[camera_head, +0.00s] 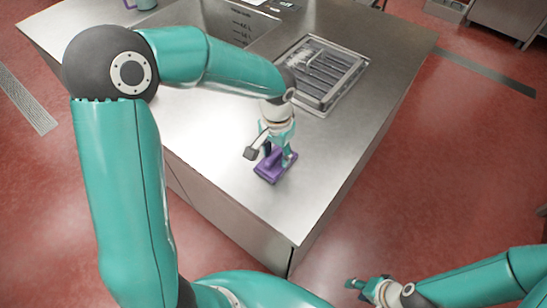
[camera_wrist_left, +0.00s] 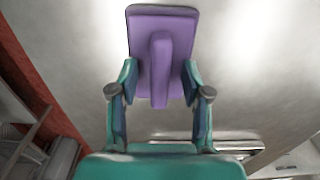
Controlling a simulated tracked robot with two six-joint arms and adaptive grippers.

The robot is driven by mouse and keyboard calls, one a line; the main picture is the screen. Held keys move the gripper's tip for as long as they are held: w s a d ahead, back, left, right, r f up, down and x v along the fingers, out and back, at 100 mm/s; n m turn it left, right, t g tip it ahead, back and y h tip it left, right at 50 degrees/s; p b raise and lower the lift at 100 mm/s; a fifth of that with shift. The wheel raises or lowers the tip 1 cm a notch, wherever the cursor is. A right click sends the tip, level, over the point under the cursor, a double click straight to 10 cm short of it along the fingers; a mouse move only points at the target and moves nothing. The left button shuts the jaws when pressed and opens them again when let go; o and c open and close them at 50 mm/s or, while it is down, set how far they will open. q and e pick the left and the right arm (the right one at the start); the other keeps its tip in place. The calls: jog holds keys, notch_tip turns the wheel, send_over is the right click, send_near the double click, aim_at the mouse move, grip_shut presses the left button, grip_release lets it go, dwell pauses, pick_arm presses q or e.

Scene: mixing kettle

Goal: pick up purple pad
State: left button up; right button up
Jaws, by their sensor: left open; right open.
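The purple pad (camera_head: 270,172) lies on the steel table top near its front edge in the head view. It has a flat plate and a raised purple handle; the wrist view shows the pad (camera_wrist_left: 181,35) from above. My left gripper (camera_head: 279,154) is right over the pad, pointing down. In the wrist view its two fingers stand open, one on each side of the handle (camera_wrist_left: 160,75). Contact with the handle cannot be told. My right gripper (camera_head: 363,289) is open and empty, low at the bottom right, away from the table.
A metal tray with utensils (camera_head: 335,62) is set in the table behind the pad. A recessed basin with dark marks (camera_head: 238,22) is further back. A cup (camera_head: 140,4) stands at the far left. The table top (camera_head: 330,150) around the pad is clear.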

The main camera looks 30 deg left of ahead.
aim_at(277, 152)
pick_arm(q)
grip_shut()
jog(key=shift+r, duration=0.15)
notch_tip(277, 152, up, 20)
jog(key=p, duration=0.1)
dwell(0.7)
